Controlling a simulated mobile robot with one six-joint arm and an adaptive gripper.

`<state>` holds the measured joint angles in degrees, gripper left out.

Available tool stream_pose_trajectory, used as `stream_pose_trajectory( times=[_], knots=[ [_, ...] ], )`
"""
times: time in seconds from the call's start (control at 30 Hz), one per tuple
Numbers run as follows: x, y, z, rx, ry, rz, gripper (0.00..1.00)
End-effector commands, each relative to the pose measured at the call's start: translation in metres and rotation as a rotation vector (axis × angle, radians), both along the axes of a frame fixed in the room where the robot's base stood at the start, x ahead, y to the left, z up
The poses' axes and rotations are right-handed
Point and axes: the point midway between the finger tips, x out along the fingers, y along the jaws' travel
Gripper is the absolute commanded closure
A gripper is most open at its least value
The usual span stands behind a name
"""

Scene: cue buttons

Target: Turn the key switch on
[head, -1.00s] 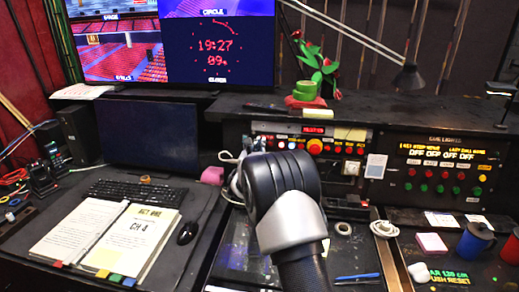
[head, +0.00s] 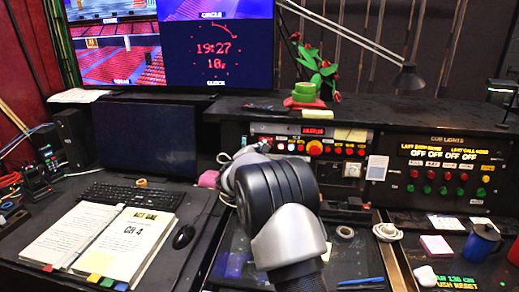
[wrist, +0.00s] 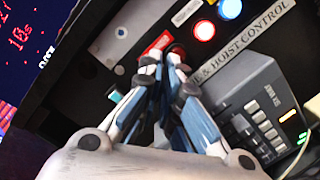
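My gripper (wrist: 163,62) is seen from behind in the wrist view, its blue-grey fingers converging to tips drawn close together. The tips are in front of the control panel, just below a red label (wrist: 156,45) and beside a dark red round button (wrist: 177,51). I cannot make out the key switch for certain; the fingers hide part of the panel, and I cannot tell whether anything is between the tips. A small teal-tipped part (wrist: 115,96) shows left of the fingers.
The panel has lit red (wrist: 204,29) and blue (wrist: 229,9) buttons. A grey keypad unit (wrist: 255,110) stands close to the right of the fingers.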

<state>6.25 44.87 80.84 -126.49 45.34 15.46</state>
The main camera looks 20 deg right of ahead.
Motion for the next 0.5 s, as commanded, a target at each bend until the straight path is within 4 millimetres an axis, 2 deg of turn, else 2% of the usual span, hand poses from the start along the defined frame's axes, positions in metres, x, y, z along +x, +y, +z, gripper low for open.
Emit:
stream_pose_trajectory(
  times=[0.5],
  knots=[
    [-0.0007,-0.0003,-0.0024,0.353,-0.238,-0.063,1.0]
  ],
)
